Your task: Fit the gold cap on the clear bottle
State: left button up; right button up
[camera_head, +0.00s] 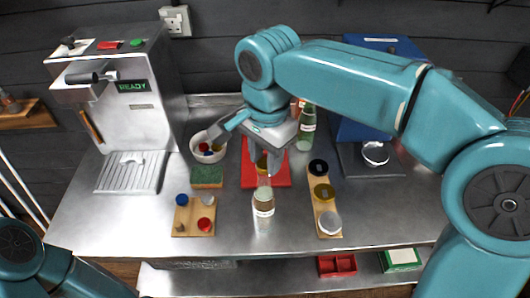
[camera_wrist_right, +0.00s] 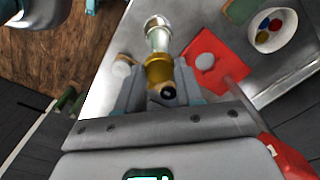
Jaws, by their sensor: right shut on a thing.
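The clear bottle (camera_head: 264,207) stands upright on the steel counter in front of the red mat. It also shows in the wrist view (camera_wrist_right: 157,32). My right gripper (camera_head: 265,163) is directly above the bottle and shut on the gold cap (camera_wrist_right: 158,72). The cap also shows between the fingers in the head view (camera_head: 262,165). It lines up with the bottle's neck; I cannot tell whether they touch. The fingers hide part of the cap. My left arm shows only at the lower left, and its gripper is out of view.
A wooden board (camera_head: 327,207) with round lids lies right of the bottle, and a smaller board (camera_head: 185,221) with coloured caps lies left. The red mat (camera_head: 280,180), green sponge (camera_head: 207,177), bowl (camera_head: 196,155) and green bottle (camera_head: 307,128) are behind. Machines stand at both sides.

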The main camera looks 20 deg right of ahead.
jog(key=shift+a, duration=0.15)
jog(key=shift+f, duration=0.25)
jog(key=shift+w+f, duration=0.1)
jog(key=shift+f, duration=0.1)
jog(key=shift+d, duration=0.2)
jog(key=shift+a, duration=0.2)
dwell(0.3)
jog(key=shift+f, duration=0.4)
dwell(0.4)
jog(key=shift+f, duration=0.3)
dwell(0.9)
